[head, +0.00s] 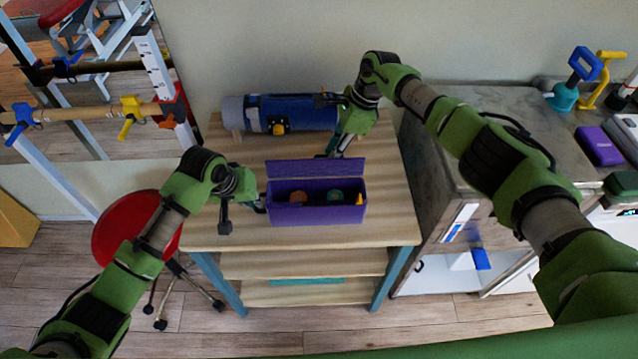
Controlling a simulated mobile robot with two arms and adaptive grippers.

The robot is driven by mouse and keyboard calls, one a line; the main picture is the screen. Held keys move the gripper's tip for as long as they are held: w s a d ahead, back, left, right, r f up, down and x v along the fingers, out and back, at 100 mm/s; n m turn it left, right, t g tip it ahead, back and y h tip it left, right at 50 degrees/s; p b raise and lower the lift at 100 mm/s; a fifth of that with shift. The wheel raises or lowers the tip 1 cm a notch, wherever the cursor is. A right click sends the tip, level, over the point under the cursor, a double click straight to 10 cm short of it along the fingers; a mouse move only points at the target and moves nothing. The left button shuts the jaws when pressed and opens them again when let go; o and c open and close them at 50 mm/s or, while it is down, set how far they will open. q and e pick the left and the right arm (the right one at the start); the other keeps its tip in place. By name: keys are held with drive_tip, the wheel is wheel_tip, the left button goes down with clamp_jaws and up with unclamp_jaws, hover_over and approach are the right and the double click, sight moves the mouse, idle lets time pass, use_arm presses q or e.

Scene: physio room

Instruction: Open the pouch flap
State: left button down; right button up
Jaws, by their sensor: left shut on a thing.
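The purple pouch (318,215) is a long box-like case on the wooden table, with its long side facing me. Its flap (315,168) stands raised along the back edge, so the inside shows. Inside are an orange-brown round thing (297,196), a teal thing (335,196) and a small yellow piece (359,199). My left gripper (257,205) is at the pouch's left end, shut on it. My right gripper (332,150) is just behind the flap's top edge, pointing down. Its fingertips are partly hidden, and I cannot tell whether it touches the flap.
A blue cylinder (300,112) with a grey end lies at the table's back, close to my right gripper. A red stool (125,231) stands left of the table (385,215). A grey counter (500,110) stands to the right. The table's front strip is clear.

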wheel_tip(320, 180, up, 9)
drive_tip(key=shift+f, duration=0.2)
idle(1.0)
use_arm(q)
drive_tip(key=c, duration=2.2)
unclamp_jaws()
